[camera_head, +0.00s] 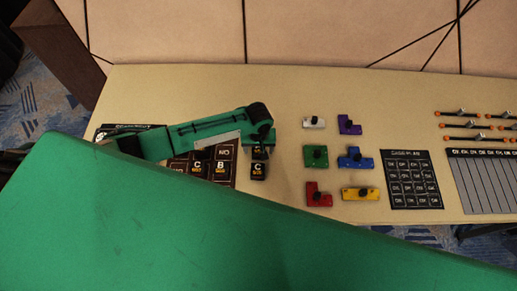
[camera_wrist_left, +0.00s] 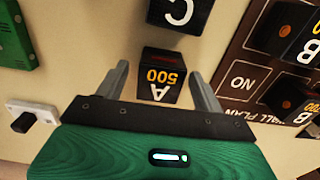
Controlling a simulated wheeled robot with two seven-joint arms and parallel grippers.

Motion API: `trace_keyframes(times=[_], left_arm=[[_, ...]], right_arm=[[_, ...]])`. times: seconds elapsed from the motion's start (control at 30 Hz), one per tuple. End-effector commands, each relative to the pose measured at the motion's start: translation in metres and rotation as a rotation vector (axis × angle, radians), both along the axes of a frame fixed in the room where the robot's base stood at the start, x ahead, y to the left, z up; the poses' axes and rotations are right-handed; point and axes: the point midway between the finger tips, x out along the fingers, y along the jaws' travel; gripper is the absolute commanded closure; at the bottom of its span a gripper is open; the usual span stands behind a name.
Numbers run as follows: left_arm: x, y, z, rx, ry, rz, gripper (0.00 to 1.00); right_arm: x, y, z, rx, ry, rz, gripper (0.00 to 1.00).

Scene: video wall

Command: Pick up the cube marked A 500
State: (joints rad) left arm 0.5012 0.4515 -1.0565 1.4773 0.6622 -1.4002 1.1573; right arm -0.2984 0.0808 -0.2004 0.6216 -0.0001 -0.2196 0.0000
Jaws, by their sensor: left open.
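My left gripper (camera_wrist_left: 158,75) is open, with one finger on each side of this cube and gaps between. I cannot tell how far the fingertips are above the table. My right gripper is not in view.
A black cube marked C (camera_wrist_left: 181,12) is close beside the A cube; it also shows in the head view (camera_head: 258,171). A dark board (camera_wrist_left: 240,82) with more cubes lies to the right in the wrist view. Several coloured blocks, including a green one (camera_head: 315,156), stand right of my gripper.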

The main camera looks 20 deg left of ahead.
Motion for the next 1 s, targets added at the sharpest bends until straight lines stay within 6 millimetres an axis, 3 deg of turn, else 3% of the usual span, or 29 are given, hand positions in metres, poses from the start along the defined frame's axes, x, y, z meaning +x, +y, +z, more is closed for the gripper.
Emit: trace_keyframes(times=[0.23,0.4,0.5,0.83,1.0], left_arm=[[0.0,0.0,-0.001,-0.001,0.0,0.0,0.33],[0.0,0.0,-0.001,0.0,0.0,0.0,0.66],[0.0,0.0,-0.001,0.0,0.0,0.0,0.8],[0.0,0.0,0.002,-0.001,0.0,0.001,0.8],[0.001,0.0,0.018,-0.003,-0.002,0.001,0.8]], right_arm=[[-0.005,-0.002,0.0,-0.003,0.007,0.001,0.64],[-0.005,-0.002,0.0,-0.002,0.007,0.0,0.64],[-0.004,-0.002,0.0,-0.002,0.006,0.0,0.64],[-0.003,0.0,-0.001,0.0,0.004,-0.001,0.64],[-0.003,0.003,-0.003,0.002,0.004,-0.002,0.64]])
